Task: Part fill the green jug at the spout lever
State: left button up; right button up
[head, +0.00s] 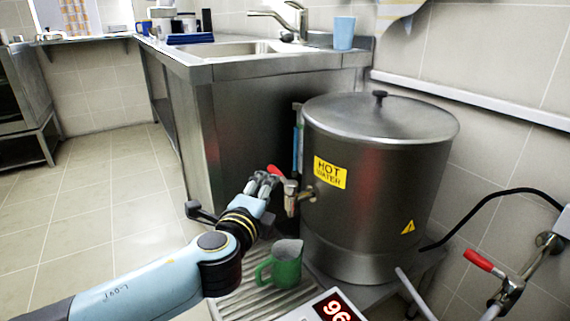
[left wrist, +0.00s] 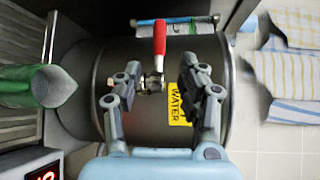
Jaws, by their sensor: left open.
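The steel urn (head: 375,180) carries a yellow HOT WATER label and a metal spout (head: 291,197) with a red lever (head: 275,171). The green jug (head: 286,262) stands upright on the ribbed drip tray (head: 240,301) near the spout, its handle toward the left. My left gripper (head: 262,186) is open and empty, close to the lever. In the left wrist view the red lever (left wrist: 160,38) shows in the gap between the fingers of the left gripper (left wrist: 162,84); contact cannot be told. Part of the jug (left wrist: 54,86) shows at that view's left edge. My right gripper is not in view.
A digital display (head: 335,307) with red digits sits right of the tray. A steel sink counter (head: 270,120) with a blue cup (head: 344,33) stands behind. A wall valve with a red handle (head: 478,260) is at right. Tiled floor (head: 90,215) is clear at left.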

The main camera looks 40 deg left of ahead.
aim_at(276, 173)
pick_arm(q)
jog(key=b+x, duration=0.1)
jog(key=x, duration=0.8)
jog(key=shift+f, duration=0.15)
jog(key=shift+w+a+b, duration=0.3)
jog(key=shift+w+a, duration=0.1)
jog(key=shift+w, duration=0.15)
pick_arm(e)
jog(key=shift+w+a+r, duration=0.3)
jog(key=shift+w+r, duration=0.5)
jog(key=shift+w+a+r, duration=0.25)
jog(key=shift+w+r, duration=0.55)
pick_arm(q)
grip_shut()
jog(key=shift+f, duration=0.1)
